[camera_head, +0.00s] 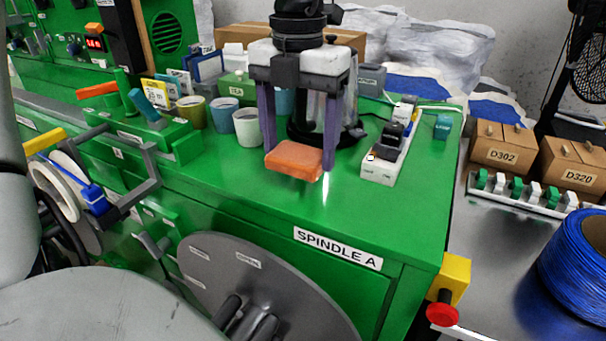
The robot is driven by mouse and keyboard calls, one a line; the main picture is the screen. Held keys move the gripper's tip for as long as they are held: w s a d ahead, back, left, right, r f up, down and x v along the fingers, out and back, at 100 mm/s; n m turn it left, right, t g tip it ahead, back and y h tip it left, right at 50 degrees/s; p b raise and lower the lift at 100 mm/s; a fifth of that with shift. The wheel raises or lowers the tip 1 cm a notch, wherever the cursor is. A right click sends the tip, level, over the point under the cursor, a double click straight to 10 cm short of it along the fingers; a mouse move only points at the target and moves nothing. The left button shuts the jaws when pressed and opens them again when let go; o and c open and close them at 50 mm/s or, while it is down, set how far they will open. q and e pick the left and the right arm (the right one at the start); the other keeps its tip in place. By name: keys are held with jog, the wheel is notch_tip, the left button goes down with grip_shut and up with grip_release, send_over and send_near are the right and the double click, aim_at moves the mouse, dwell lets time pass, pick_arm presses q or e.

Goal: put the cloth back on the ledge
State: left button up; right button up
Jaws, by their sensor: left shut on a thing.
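An orange block-like folded cloth (293,160) is between the two purple fingertips of my left gripper (297,158), near the middle of the head view. My left gripper points down and is shut on the cloth. The cloth is over the green top of the Spindle A cabinet (225,185), which looks like the ledge. I cannot tell whether the cloth touches that surface or hangs just above it. My right gripper is not in view.
Several cups (247,127) stand left of the gripper. A white power strip (381,170) with black plugs lies to its right. A dark-based glass jug (345,120) stands behind the fingers. The green top is clear toward the front right edge.

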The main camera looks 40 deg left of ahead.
aim_at(299, 152)
pick_arm(q)
notch_tip(299, 152, down, 6)
jog(key=shift+r, duration=0.15)
jog(key=o, duration=0.9)
notch_tip(299, 152, up, 12)
jog(key=shift+r+p, duration=0.1)
jog(key=shift+p, duration=0.3)
